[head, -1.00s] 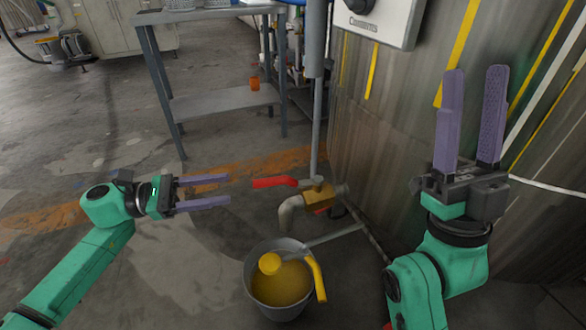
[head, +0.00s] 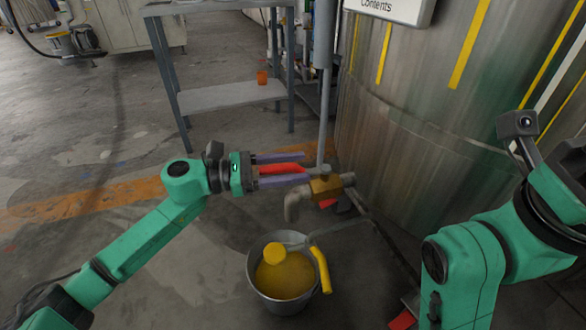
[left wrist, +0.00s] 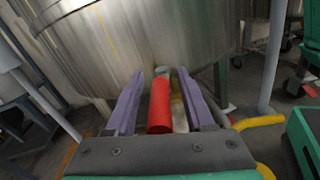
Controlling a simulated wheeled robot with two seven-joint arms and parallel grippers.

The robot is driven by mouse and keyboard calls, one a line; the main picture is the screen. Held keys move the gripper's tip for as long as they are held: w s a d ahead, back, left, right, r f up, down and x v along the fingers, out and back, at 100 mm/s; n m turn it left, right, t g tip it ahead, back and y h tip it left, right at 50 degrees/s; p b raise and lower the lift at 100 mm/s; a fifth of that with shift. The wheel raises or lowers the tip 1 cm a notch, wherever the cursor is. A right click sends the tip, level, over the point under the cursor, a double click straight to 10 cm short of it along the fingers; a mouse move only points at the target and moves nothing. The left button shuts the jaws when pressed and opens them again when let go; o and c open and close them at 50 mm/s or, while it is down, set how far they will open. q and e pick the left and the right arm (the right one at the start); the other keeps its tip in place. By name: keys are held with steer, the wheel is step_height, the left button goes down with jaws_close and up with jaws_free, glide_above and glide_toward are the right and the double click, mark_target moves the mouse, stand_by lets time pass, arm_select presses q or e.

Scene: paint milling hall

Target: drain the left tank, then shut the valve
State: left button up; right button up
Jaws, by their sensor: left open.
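The steel tank (head: 425,110) stands at the right in the head view. Its brass valve (head: 325,187) has a red lever handle (head: 283,169) pointing left, away from the tank. My left gripper (head: 306,168) is open, with one finger on each side of the red handle. In the left wrist view the red handle (left wrist: 160,105) lies between the spread fingers, with a gap visible on its right. The grey spout (head: 292,206) bends down above a metal bucket (head: 252,275) holding yellow liquid (head: 290,278). No stream shows below the spout. My right gripper's fingers are out of view.
A yellow handled tool (head: 321,268) and a round yellow piece (head: 275,253) are at the bucket. A grey metal stand (head: 230,96) carries an orange cup (head: 262,77) behind. The floor left of the bucket is clear.

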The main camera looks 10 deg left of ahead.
arm_select(q)
jaws_close()
stand_by(1.4)
